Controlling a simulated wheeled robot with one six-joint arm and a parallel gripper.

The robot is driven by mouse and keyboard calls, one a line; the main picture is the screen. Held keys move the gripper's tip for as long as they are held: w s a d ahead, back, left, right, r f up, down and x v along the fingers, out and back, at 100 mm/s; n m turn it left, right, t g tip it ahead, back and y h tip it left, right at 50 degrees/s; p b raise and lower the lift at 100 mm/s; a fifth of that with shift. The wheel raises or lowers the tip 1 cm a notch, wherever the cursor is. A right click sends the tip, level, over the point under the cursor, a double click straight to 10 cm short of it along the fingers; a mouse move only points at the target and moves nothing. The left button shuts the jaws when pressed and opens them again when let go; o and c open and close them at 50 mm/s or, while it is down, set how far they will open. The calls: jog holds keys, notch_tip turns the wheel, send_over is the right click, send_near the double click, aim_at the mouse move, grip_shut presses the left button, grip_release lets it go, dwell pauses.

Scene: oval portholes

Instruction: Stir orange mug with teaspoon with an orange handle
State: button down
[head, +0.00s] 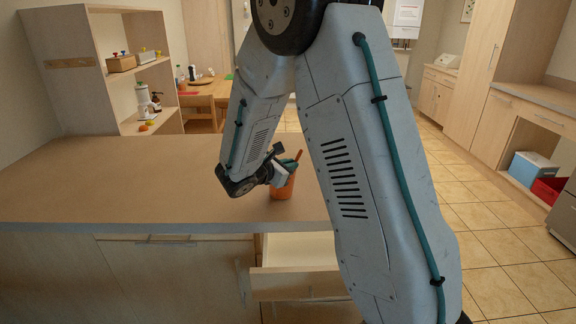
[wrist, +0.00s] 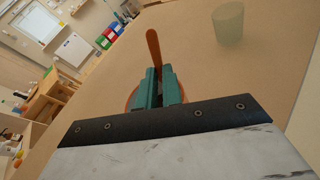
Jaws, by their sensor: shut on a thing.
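The orange mug (head: 282,189) stands on the counter top in the head view, partly hidden by my arm and gripper. In the wrist view only parts of its orange rim (wrist: 131,98) show around the fingers. My gripper (head: 289,167) is over the mug's opening, its teal fingers (wrist: 157,86) shut on the teaspoon. The teaspoon's orange handle (wrist: 153,47) sticks out beyond the fingertips in the wrist view, and its tip (head: 299,155) shows above the mug in the head view. The spoon's bowl is hidden, so I cannot tell how deep it sits.
A pale green cup (wrist: 228,24) stands on the counter, apart from the mug. The wooden counter top (head: 110,180) is clear to the left of the mug. An open drawer (head: 295,284) juts out below the counter edge. Shelves (head: 110,70) stand at the back left.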

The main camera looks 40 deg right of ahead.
jog(key=s+d+r, duration=0.2)
jog(key=d+r, duration=0.1)
jog(key=r, duration=0.6)
dwell(0.5)
dwell(0.6)
jog(key=shift+r, duration=1.45)
